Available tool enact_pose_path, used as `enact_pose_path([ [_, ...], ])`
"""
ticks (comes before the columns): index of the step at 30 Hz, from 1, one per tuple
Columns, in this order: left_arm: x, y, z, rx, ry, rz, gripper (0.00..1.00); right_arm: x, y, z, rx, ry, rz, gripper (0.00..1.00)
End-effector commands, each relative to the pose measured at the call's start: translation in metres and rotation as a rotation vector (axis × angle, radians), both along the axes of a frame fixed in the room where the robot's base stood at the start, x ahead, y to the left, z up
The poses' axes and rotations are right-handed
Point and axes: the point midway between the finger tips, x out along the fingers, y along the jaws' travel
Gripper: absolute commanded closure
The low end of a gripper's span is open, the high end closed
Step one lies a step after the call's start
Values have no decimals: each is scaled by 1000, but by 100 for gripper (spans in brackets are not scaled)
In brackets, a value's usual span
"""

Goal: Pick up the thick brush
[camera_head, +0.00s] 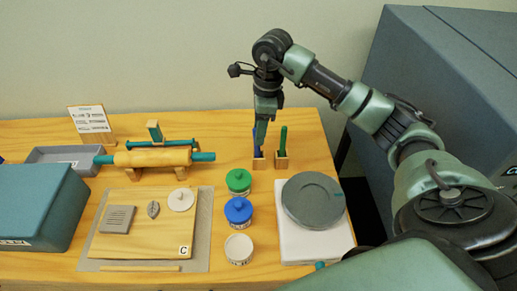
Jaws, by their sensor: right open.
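Two upright brushes stand in small wooden holders at the back of the table, right of the rolling pin. One has a blue handle (256,145) and the other a green handle (283,141). I cannot tell for sure from this view which is the thick brush. My right gripper (261,136) points down at the blue handle, open, and partly hides it. The green handle stands just right of the gripper, apart from it. My left gripper is not in view.
Green-lidded (239,181), blue-lidded (238,210) and white (239,249) jars stand in front of the brushes. A grey disc (313,200) rests on a white board at right. A rolling pin (152,157), a wooden board (140,244) and a blue-grey box (38,205) lie left.

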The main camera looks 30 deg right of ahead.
Motion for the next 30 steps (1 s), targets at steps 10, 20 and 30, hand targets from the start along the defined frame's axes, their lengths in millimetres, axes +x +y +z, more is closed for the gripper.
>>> enact_pose_path([
  [10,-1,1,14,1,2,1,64,5,0,-41,4,5,-1,59],
  [20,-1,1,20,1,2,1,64,9,1,-74,3,1,0,59],
  [30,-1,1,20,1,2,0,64,9,1,-74,3,-1,0,100],
])
